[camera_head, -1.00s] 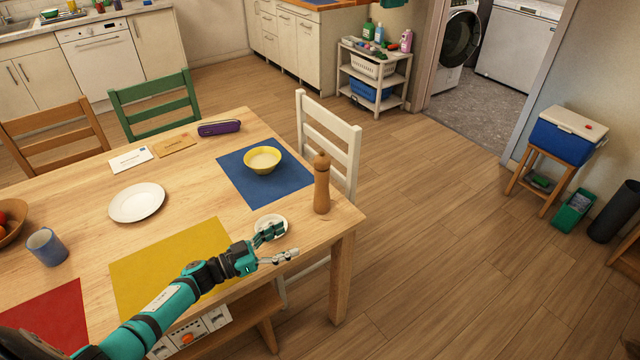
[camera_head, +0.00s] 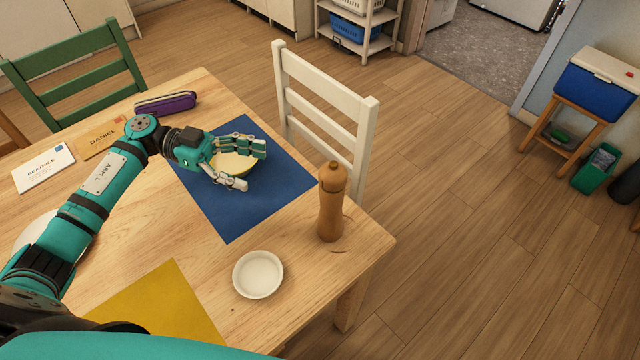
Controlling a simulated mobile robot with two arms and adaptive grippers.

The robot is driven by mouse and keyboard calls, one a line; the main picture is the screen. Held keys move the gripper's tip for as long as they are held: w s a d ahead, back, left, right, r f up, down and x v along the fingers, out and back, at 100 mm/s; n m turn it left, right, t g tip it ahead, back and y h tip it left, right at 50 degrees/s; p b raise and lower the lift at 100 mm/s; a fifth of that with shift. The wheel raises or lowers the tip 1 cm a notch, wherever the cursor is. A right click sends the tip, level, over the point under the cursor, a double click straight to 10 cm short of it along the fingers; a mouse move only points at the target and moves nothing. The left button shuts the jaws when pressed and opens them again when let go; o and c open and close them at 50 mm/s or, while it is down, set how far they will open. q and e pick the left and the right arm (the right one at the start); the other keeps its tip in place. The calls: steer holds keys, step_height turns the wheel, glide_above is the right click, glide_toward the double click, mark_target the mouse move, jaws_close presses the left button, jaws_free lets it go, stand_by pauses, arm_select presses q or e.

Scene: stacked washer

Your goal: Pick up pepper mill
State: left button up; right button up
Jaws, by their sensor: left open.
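The pepper mill (camera_head: 331,206) is a brown wooden mill standing upright near the right corner of the wooden table (camera_head: 330,272). My left gripper (camera_head: 256,168) is open, over the yellow bowl (camera_head: 231,170) on the blue placemat (camera_head: 232,215). It is to the left of the mill and farther back, apart from it. The gripper partly hides the bowl. My right gripper is not in view.
A small white dish (camera_head: 258,274) lies left of the mill, towards the front. A white chair (camera_head: 324,115) stands close behind the mill. A purple case (camera_head: 166,103), envelopes (camera_head: 42,167) and a yellow placemat (camera_head: 155,308) are also on the table.

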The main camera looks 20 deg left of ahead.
arm_select(q)
steer(key=p, duration=0.2)
glide_toward(332, 198)
steer(key=w+f, duration=0.1)
steer(key=w, duration=0.2)
steer(key=d+f, duration=0.1)
steer(key=d, duration=0.2)
steer(key=d+f, duration=0.1)
steer(key=d, duration=0.1)
steer(key=d+f+p, duration=0.1)
steer(key=d, duration=0.2)
steer(key=shift+s+d, duration=0.3)
steer(key=shift+d+f, duration=0.2)
steer(key=shift+d, duration=0.25)
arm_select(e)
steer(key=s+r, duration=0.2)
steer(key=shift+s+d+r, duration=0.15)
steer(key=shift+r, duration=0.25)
arm_select(q)
steer(key=shift+a, duration=0.1)
steer(key=c, duration=0.9)
jaws_close()
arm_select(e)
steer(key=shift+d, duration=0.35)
